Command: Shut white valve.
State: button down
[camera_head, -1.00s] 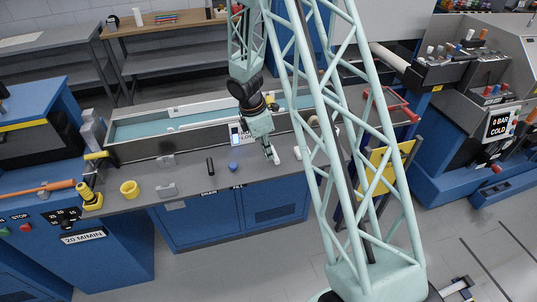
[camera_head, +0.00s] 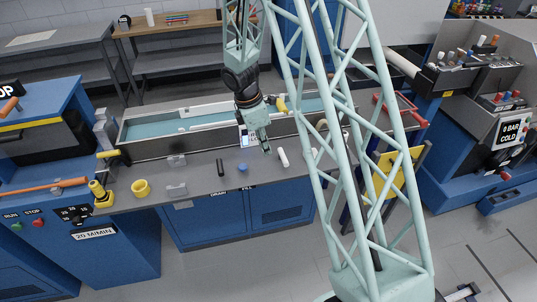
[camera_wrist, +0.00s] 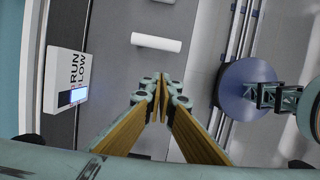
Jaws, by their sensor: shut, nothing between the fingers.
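The white valve's handle (camera_head: 283,157) is a short white bar on the grey bench top, running roughly front to back in the head view. In the wrist view the white handle (camera_wrist: 156,42) lies across the picture, beyond my fingertips. My gripper (camera_head: 267,150) is shut and empty, pointing down just left of the handle. In the wrist view my gripper (camera_wrist: 160,82) has its fingertips together, with a visible gap to the handle. The height of the fingertips above the bench is hard to tell.
A black handle (camera_head: 220,167) and a blue knob (camera_head: 243,168) stand left of the white handle. A RUN LOW display (camera_wrist: 68,80) lies beside my gripper. The long trough (camera_head: 160,127) is behind. Another white piece (camera_head: 315,153) is partly hidden by my lattice arm.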

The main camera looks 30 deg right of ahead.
jog(key=shift+v, duration=2.9)
jog(key=shift+r, duration=0.1)
jog(key=s+a+r+m+t+b, duration=0.1)
jog(key=s+a+r+m+b, duration=0.2)
jog(key=s+r, duration=0.7)
jog(key=s+a+r+m+t+b, duration=0.15)
jog(key=s+a+r+m, duration=0.45)
jog(key=r, duration=0.6)
jog(key=s+a+r+m+t+y+b, duration=0.1)
jog(key=s+a+m+b, duration=0.1)
jog(key=s, duration=1)
jog(key=s+a+r+m+t+y+b, duration=0.1)
jog(key=s+a+r+m+b, duration=0.1)
jog(key=s, duration=1.1)
jog(key=a+m, duration=0.1)
jog(key=m, duration=0.1)
jog(key=shift+r+m+y+b, duration=0.25)
jog(key=shift+m+y+b, duration=0.05)
jog(key=shift+m+b, duration=0.1)
jog(key=shift+s+a, duration=0.1)
